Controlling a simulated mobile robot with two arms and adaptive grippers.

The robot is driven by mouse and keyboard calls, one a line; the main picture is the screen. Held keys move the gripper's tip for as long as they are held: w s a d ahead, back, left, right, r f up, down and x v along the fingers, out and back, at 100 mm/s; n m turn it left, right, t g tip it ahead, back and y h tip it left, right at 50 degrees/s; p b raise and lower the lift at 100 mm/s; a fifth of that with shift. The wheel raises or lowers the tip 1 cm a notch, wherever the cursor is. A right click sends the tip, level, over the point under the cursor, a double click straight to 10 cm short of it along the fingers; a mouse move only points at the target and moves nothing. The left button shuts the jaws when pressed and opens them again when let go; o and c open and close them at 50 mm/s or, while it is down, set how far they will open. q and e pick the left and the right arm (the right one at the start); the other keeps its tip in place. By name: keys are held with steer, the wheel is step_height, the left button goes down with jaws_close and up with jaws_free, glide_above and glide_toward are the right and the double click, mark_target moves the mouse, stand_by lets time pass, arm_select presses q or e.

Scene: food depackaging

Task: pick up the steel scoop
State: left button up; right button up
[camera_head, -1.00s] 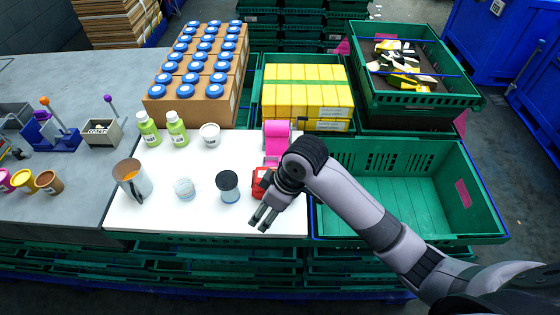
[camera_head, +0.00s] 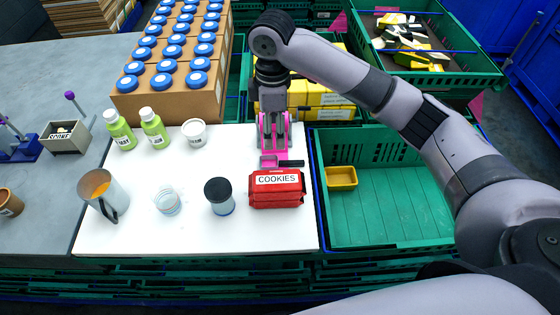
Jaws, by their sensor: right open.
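I cannot make out a clear steel scoop. A grey metal mug (camera_head: 105,195) with orange contents and a side handle stands at the board's left. My left gripper is out of view.
The green crate (camera_head: 390,244) at right holds a small yellow tray (camera_head: 342,178).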

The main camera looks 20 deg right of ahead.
mark_target(273, 165)
step_height(273, 165, down, 7)
steer(key=shift+w+r+p, duration=0.15)
steer(key=shift+p, duration=0.35)
steer(key=shift+f, duration=0.2)
step_height(273, 165, down, 4)
steer(key=shift+a+r+p, duration=0.15)
steer(key=shift+r+p, duration=0.05)
steer(key=shift+p, duration=0.7)
steer(key=shift+f, duration=0.65)
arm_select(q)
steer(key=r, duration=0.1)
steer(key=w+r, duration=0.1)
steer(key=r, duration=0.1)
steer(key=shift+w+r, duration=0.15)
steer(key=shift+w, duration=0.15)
arm_select(e)
steer(key=shift+c, duration=0.3)
steer(key=c, duration=0.6)
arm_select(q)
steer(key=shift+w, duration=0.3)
arm_select(e)
steer(key=c, duration=0.6)
